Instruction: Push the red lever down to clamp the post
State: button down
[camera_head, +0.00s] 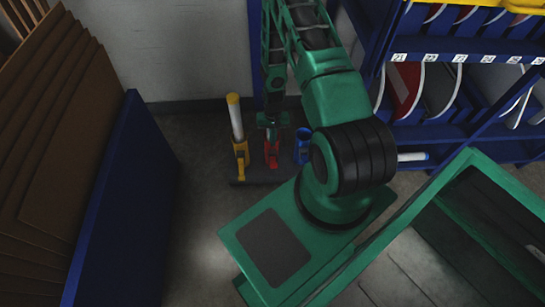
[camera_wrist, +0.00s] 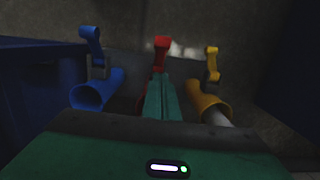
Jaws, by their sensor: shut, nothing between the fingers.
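The red lever (camera_wrist: 161,54) stands up in the middle of the wrist view, on the red clamp. The red clamp (camera_head: 271,154) is the middle one of a row of three in the head view. My gripper (camera_wrist: 162,82) is shut and empty, its fingers pointing at the red lever's lower part. I cannot tell whether they touch. In the head view my gripper (camera_head: 271,130) is just over the red clamp. My fingers hide most of the red tube, and I cannot make out a post in it.
The yellow clamp (camera_head: 241,153) holds a white post (camera_head: 235,115). The blue clamp (camera_head: 303,145) looks empty, its lever (camera_wrist: 91,45) raised. A white wall stands close behind. Blue sign shelves (camera_head: 445,131) are at right, brown boards (camera_head: 45,120) at left.

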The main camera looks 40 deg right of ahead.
send_over(273, 161)
jog(key=w, duration=0.1)
jog(key=f, duration=0.5)
jog(key=shift+w+d+f, duration=0.15)
jog(key=shift+d+f, duration=0.2)
jog(key=shift+d, duration=0.05)
jog(key=shift+s+a+f, duration=0.5)
jog(key=shift+s+f, duration=0.15)
jog(key=shift+s, duration=0.15)
jog(key=shift+s+a+f, duration=0.25)
jog(key=shift+s+f, duration=0.1)
